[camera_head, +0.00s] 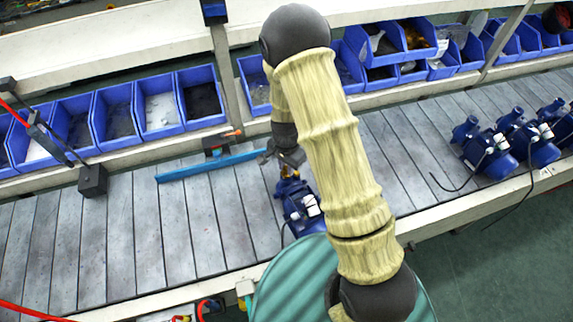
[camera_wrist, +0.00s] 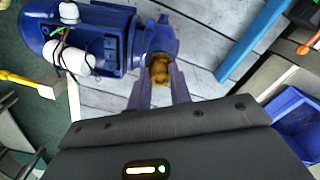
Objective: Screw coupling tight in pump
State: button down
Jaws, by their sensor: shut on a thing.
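The blue pump (camera_head: 303,207) lies on the grey slatted line below my arm, partly hidden by it. In the wrist view the pump (camera_wrist: 85,38) fills the upper left, with its open wiring box and white parts showing. A brass-coloured coupling (camera_wrist: 159,68) sits at the pump's right end, in or against its port; how deep it sits I cannot tell. My gripper (camera_wrist: 160,85) is shut on the coupling, with one finger on each side. In the head view the gripper (camera_head: 288,170) is small and partly hidden by my arm.
A blue bar (camera_head: 210,164) lies across the line left of the gripper. Several blue bins (camera_head: 115,112) line the shelf behind. More blue pumps (camera_head: 490,150) with black cables stand at the right. The line's left part is clear.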

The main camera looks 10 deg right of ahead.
jog(key=shift+m, duration=0.9)
jog(key=m+p, duration=0.1)
jog(key=m, duration=0.1)
jog(key=shift+r+m, duration=0.1)
jog(key=shift+m, duration=0.6)
